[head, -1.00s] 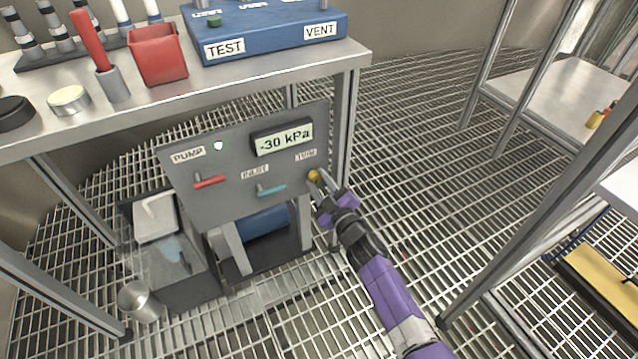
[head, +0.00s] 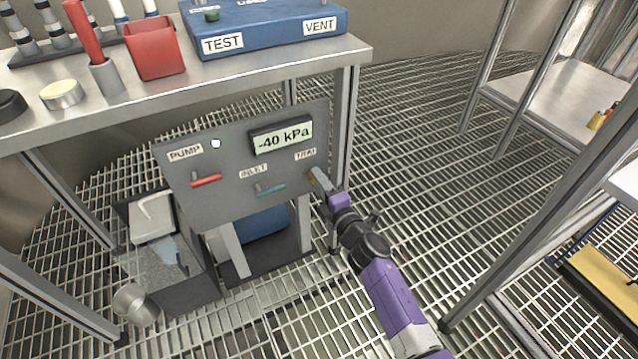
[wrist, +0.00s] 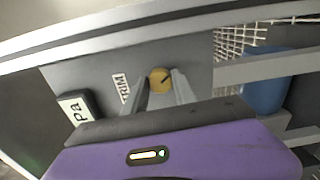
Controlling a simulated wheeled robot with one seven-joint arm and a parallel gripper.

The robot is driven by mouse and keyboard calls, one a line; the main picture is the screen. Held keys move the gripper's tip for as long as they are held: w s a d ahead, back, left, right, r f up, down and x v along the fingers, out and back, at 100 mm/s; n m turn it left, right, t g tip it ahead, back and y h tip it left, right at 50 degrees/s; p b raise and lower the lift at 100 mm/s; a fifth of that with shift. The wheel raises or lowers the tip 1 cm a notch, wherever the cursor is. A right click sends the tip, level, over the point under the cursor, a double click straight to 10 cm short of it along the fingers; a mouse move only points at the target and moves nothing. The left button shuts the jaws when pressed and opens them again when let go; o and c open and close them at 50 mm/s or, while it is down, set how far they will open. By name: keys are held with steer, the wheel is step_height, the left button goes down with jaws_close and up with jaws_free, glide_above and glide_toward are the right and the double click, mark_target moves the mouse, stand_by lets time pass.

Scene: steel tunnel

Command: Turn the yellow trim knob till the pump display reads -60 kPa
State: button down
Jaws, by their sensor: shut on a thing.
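The pump panel (head: 225,190) is an upright grey plate under the bench. Its display (head: 282,137) reads -40 kPa. The yellow trim knob (wrist: 160,80) shows in the wrist view between my two fingers, with a dark pointer line on its face; in the head view my gripper mostly hides it. My gripper (head: 318,177) is at the panel's right edge, below the TRIM label (head: 306,154), shut on the knob. It also shows in the wrist view (wrist: 161,88).
A red lever (head: 206,181) and a teal inlet lever (head: 270,189) sit on the panel left of the knob. The steel bench (head: 200,85) overhangs the panel. A bench leg (head: 343,130) stands close behind my gripper. Open grating floor (head: 430,130) lies to the right.

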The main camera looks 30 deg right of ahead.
steer(key=shift+a+n+b, duration=0.1)
steer(key=shift+n+b, duration=0.85)
steer(key=shift+n, duration=4.05)
steer(key=c, duration=1)
jaws_free()
steer(key=s+p, duration=0.2)
steer(key=s, duration=0.5)
steer(key=shift+s, duration=0.4)
